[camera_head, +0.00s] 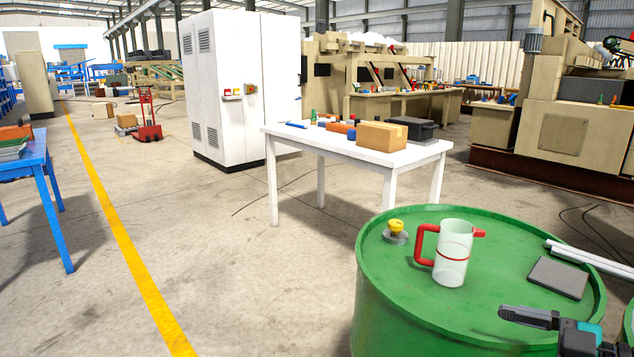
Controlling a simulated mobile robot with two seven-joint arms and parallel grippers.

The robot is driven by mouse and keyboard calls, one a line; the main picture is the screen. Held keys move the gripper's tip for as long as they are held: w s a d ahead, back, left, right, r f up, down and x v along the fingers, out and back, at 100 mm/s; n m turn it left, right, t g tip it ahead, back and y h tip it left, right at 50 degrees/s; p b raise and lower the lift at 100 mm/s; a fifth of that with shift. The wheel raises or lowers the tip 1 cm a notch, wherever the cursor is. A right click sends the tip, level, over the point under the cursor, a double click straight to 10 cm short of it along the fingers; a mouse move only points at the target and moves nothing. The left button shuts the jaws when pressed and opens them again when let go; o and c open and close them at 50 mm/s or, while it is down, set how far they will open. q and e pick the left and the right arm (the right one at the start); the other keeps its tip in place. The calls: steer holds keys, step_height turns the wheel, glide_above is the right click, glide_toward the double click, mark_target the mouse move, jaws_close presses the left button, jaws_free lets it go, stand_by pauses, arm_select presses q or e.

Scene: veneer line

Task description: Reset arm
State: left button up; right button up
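A dark finger-like part with a grey and teal body comes in at the lower right corner and appears to be my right gripper (530,317). It is over the near right part of a green drum (400,310). It is cut off by the frame, and I cannot tell whether it is open or shut. Nothing is visibly held in it. My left gripper is not in view. On the drum top stand a clear jug (453,255) with a red handle and a small yellow-topped item (396,230).
A dark flat block (557,278) and pale bars (590,257) lie at the drum's right. A white table (285,130) with a cardboard box (381,135) stands behind. A white cabinet (225,130) and a blue table (48,205) stand farther off. Floor at left-centre is clear.

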step_height(320, 180, down, 8)
steer(key=s+m+t+h+p, duration=0.1)
steer(key=s+m+t+h, duration=0.1)
steer(key=m+t+h, duration=0.25)
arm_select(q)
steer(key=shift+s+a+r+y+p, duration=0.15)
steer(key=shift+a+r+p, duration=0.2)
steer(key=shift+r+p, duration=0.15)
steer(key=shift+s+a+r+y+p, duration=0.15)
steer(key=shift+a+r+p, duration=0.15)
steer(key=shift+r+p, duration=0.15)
arm_select(e)
steer(key=s+a+f+m+g+h, duration=0.4)
steer(key=s+a+f, duration=0.4)
steer(key=a+f, duration=0.4)
steer(key=shift+s+a+f+m+h, duration=0.15)
steer(key=shift+s+f+m+h, duration=0.25)
steer(key=shift+f+m+h, duration=0.25)
